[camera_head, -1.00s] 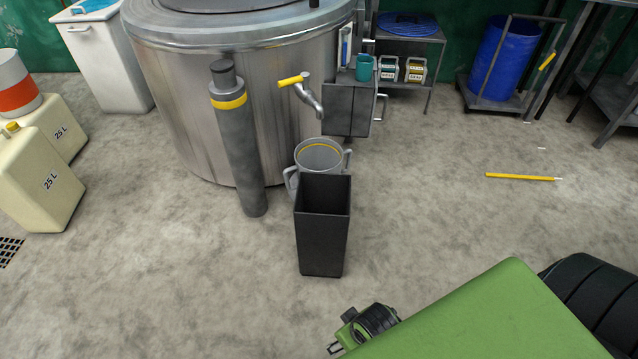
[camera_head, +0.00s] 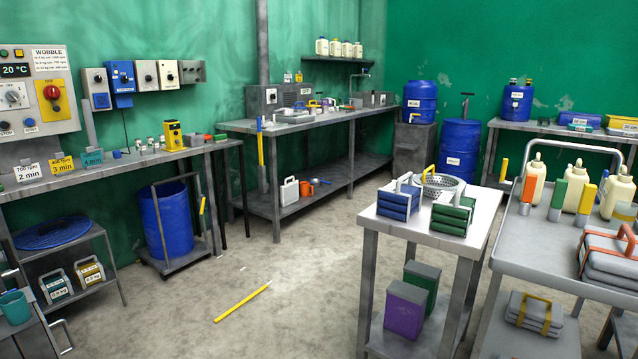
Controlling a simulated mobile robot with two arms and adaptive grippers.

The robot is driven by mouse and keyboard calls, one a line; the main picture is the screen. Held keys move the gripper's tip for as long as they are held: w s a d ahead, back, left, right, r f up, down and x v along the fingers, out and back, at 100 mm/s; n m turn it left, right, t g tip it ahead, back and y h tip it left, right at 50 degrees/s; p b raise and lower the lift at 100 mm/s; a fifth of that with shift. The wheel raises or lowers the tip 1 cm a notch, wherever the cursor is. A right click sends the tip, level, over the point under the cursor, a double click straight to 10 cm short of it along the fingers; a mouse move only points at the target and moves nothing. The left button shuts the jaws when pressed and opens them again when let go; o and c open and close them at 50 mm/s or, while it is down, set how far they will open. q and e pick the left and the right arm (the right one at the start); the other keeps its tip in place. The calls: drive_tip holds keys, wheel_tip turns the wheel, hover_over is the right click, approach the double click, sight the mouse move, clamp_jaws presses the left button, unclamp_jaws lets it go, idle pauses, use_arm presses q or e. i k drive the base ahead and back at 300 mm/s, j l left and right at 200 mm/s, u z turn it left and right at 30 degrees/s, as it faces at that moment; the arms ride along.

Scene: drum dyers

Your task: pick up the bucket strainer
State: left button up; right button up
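A round, perforated metal strainer (camera_head: 440,184) stands at the back of a small light-topped table right of centre in the head view. It has a wide rim, and a yellow handle piece shows at its top left. Blue stacked blocks with a grey handle (camera_head: 399,200) and green ones (camera_head: 453,212) stand in front and hide part of its lower side. Neither of my grippers is in view.
The small table (camera_head: 452,243) has a lower shelf with purple and green boxes. A grey cart (camera_head: 545,245) stands close on its right. A yellow rod (camera_head: 242,302) lies on the open floor to the left. Workbenches line the walls.

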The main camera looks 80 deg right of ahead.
sight(433, 182)
drive_tip(key=z, duration=3.4)
